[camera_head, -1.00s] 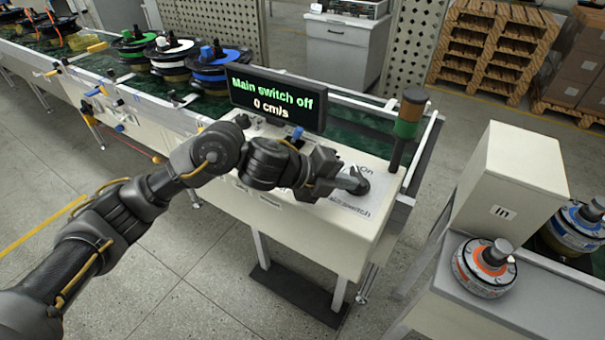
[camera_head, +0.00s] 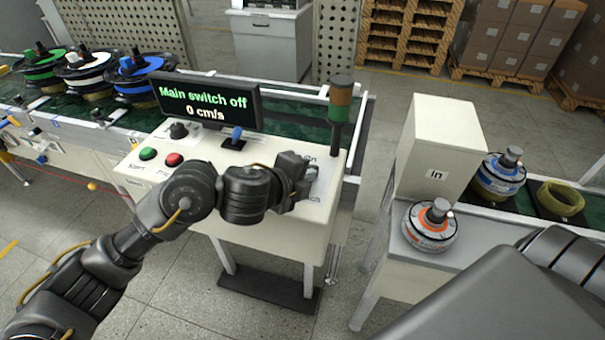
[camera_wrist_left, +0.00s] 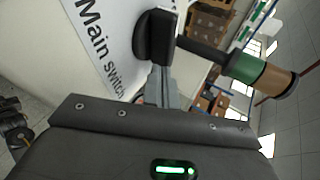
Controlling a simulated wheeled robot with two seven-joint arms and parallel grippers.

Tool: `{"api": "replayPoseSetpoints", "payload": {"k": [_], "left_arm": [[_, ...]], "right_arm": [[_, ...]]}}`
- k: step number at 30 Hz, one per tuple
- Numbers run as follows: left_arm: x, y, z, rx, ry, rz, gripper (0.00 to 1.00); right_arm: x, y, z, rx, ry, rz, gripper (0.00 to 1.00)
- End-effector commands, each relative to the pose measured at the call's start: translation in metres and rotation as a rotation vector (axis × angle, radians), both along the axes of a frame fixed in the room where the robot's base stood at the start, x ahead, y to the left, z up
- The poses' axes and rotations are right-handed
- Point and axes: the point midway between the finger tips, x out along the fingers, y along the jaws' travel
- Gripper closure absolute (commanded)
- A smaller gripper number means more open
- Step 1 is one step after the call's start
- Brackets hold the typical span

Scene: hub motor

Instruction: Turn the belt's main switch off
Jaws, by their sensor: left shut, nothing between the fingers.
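The display (camera_head: 207,103) on the belt's control panel reads "Main switch off" and "0 cm/s". In the left wrist view the main switch is a black knob (camera_wrist_left: 152,36) on a white plate lettered "Main switch" (camera_wrist_left: 103,45). My left gripper (camera_head: 308,176) is over the right end of the panel and hides the knob in the head view. In the left wrist view the left gripper's narrow grey fingers (camera_wrist_left: 161,86) are together and empty, right at the knob. I cannot tell whether they touch it. My right gripper is out of view.
The panel has a green button (camera_head: 148,153), a red button (camera_head: 173,159) and a blue-tipped lever (camera_head: 236,136). A signal tower (camera_head: 340,105) stands beside the switch. Several wheel hubs (camera_head: 135,75) sit on the belt at left. An orange-marked hub (camera_head: 430,226) is on the right stand by the "In" box (camera_head: 440,145).

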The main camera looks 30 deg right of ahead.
Motion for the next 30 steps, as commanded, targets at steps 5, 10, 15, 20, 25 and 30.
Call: {"api": "replayPoseSetpoints", "payload": {"k": [5,10,15,20,25,30], "left_arm": [[0.0,-0.001,0.0,0.0,0.0,0.0,1.0],[-0.001,-0.002,0.0,0.0,0.0,0.0,1.0],[-0.001,-0.002,0.0,0.0,0.0,-0.001,1.0],[-0.001,-0.001,0.0,0.0,0.0,-0.001,1.0],[-0.007,0.004,0.002,0.0,0.0,-0.006,1.0],[-0.025,0.02,0.004,-0.001,0.001,-0.016,1.0]], "right_arm": [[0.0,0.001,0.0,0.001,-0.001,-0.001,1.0],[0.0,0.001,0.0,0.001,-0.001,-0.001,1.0],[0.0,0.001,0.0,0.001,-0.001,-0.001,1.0],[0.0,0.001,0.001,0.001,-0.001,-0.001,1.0],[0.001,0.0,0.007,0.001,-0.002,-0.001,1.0],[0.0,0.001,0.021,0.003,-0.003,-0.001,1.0]]}}
